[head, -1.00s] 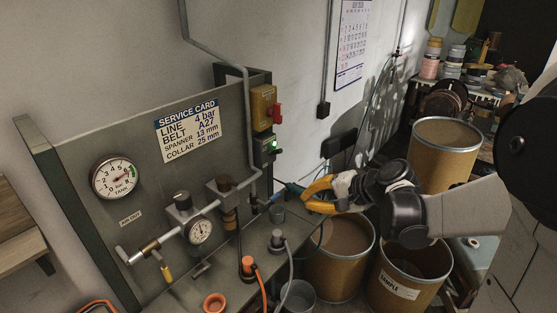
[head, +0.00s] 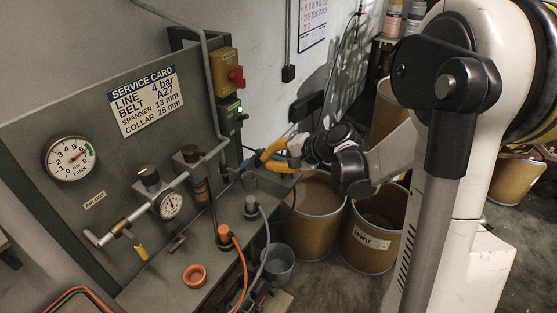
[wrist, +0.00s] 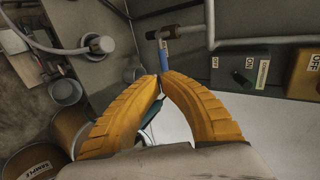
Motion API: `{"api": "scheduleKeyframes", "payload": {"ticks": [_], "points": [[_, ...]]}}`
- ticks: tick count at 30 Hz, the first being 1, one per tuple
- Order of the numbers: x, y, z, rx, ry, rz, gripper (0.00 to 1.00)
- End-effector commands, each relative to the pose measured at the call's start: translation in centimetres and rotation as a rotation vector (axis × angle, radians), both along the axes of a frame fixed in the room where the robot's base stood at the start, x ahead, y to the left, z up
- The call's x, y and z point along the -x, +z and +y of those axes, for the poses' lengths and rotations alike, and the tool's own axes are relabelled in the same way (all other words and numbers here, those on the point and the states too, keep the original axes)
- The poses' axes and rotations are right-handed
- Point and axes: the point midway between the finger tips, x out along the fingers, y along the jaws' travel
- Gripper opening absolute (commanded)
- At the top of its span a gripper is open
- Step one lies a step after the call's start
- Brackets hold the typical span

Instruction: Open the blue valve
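The blue valve handle (wrist: 164,54) hangs from a dark pipe fitting at the bench's end, just beyond my fingertips in the wrist view. In the head view the handle (head: 247,163) is small, left of my gripper. My gripper (wrist: 161,77) has two ribbed yellow fingers whose tips come together at the handle's lower end; whether they touch it I cannot tell. The gripper also shows in the head view (head: 263,158), level with the handle. No object shows clearly between the fingers.
A grey panel (head: 40,125) carries a tank gauge (head: 69,158), a service card and a pipe with a smaller gauge (head: 171,205). A yellow box with a red switch (head: 236,75) is above the handle. Drums (head: 315,210) stand below my arm. An orange cup (head: 194,275) sits on the bench.

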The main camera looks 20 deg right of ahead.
Motion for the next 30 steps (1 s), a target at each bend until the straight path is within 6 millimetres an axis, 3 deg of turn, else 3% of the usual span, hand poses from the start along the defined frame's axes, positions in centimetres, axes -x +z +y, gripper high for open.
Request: {"api": "scheduleKeyframes", "payload": {"ticks": [6,12,30], "points": [[-2.9,-2.5,2.2,0.0,0.003,0.0,0.0],[-4.3,-3.6,3.2,0.0,0.001,0.0,0.0],[-4.6,-4.0,3.3,-0.012,-0.001,0.009,0.0]]}}
